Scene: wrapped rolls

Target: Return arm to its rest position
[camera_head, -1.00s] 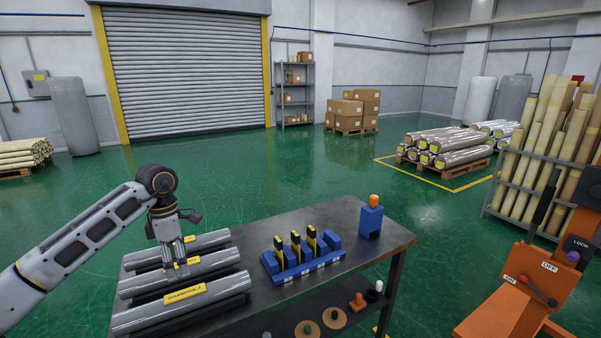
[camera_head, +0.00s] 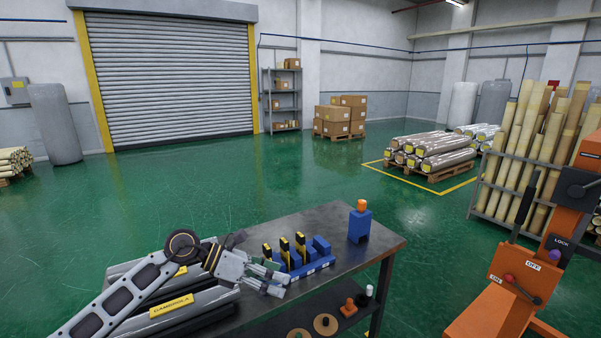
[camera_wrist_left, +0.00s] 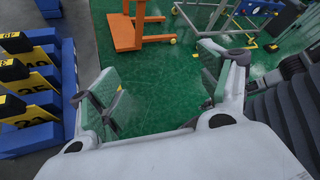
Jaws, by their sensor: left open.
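My left arm comes in from the lower left in the head view and reaches over the dark table (camera_head: 345,230). Its left gripper (camera_head: 280,279) is open and empty, just in front of the blue holder (camera_head: 305,268) with its black-and-yellow pieces. In the left wrist view the two fingers of the gripper (camera_wrist_left: 165,95) stand wide apart with only green floor between them. The blue holder (camera_wrist_left: 30,135) shows at the left edge there, beside the left finger. My right gripper is in neither view.
Wrapped grey rolls (camera_head: 180,305) lie on the table's left part, partly behind my arm. A blue block with an orange top (camera_head: 359,222) stands at the far right corner. An orange machine (camera_head: 525,270) with levers stands to the right. Green floor beyond the table is open.

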